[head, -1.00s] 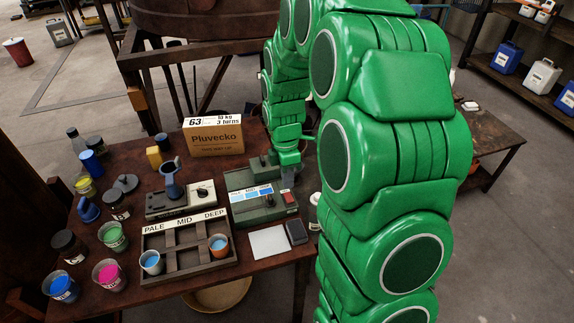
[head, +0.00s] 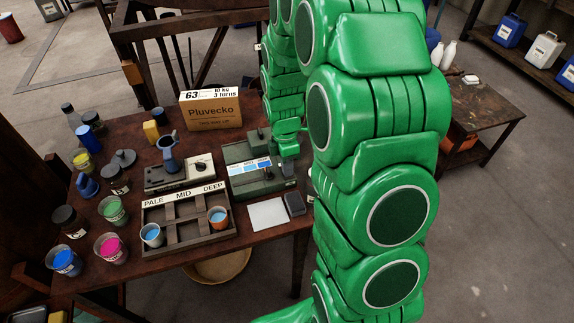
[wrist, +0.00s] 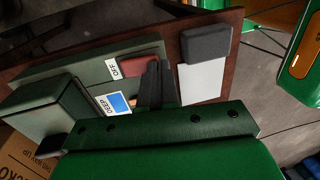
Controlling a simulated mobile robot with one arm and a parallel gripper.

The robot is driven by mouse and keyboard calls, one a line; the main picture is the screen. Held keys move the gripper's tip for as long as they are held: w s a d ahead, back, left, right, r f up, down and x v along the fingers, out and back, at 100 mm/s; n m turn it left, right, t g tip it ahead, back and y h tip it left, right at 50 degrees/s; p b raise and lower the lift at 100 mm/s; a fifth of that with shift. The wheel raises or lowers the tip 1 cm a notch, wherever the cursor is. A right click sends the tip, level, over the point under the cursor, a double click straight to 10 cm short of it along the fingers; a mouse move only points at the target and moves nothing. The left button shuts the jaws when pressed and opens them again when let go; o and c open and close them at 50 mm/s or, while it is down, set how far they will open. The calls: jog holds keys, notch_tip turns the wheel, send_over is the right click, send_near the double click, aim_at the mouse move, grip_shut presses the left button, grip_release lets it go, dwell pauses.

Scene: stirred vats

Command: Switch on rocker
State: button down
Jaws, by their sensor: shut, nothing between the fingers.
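The green machine (head: 245,180) stands on the table, with a strip of blue shade patches on its face. In the wrist view the red rocker (wrist: 139,65) sits at the edge of the green machine (wrist: 95,70), next to a white label reading OFF (wrist: 117,68). My gripper (wrist: 155,82) is shut and empty. Its dark fingertips are right beside the rocker and overlap its edge in the picture; I cannot tell whether they touch it. In the head view my gripper (head: 289,168) is over the machine's right end and hides the rocker.
A black block (head: 294,204) and a white card (head: 268,214) lie in front of the machine. A divided tray (head: 188,249) with cups is at the left front. The Pluvecko box (head: 211,110) stands behind. Paint cups crowd the table's left side.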

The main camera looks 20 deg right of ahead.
jog(key=shift+s+f, duration=0.1)
dwell(0.4)
jog(key=shift+w+r, duration=0.25)
jog(key=shift+w, duration=0.55)
notch_tip(320, 180, up, 14)
jog(key=s, duration=0.2)
jog(key=shift+s, duration=0.25)
jog(key=shift+f, duration=0.1)
dwell(0.5)
jog(key=s+a+r+m, duration=0.1)
jog(key=s+r+m, duration=0.2)
jog(key=s+m, duration=0.6)
jog(key=s+a+r+m, duration=0.2)
jog(key=s+m, duration=0.7)
jog(key=s, duration=1)
jog(key=shift+a+r, duration=0.3)
jog(key=shift+r, duration=0.55)
